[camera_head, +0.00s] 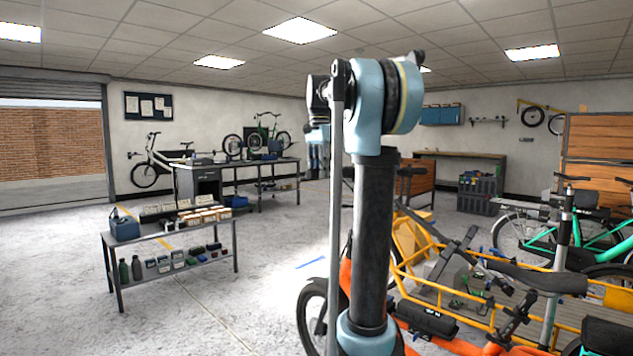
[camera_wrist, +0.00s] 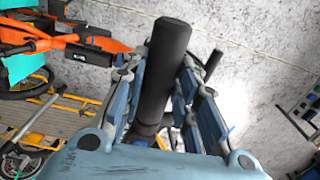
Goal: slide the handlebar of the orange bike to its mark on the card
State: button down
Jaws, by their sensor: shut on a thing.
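In the wrist view, my gripper (camera_wrist: 163,76) has its blue fingers on both sides of a thick black bar, the handlebar (camera_wrist: 172,36), and is shut on it. The bar slants up between the fingers, and its lower end is hidden by the gripper. The orange bike (camera_wrist: 62,44) shows at the upper left of the wrist view. In the head view, the orange bike (camera_head: 346,272) is partly covered by my arm, with its black front wheel to the left. My gripper is hidden in the head view. I cannot make out the card or its mark.
A yellow cargo frame (camera_head: 440,283) and a green bike (camera_head: 545,240) crowd the right side. A black saddle (camera_head: 535,276) stands close in front there. A low metal table (camera_head: 165,235) with tools is at the left. The grey floor between is clear.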

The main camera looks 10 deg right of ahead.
jog(key=shift+s+d+r, duration=0.1)
jog(key=shift+d+r, duration=0.05)
jog(key=shift+r, duration=0.65)
jog(key=c, duration=1.2)
grip_release()
jog(key=shift+s+r, duration=0.1)
jog(key=shift+s, duration=0.05)
notch_tip(320, 180, up, 12)
jog(key=shift+f, duration=0.1)
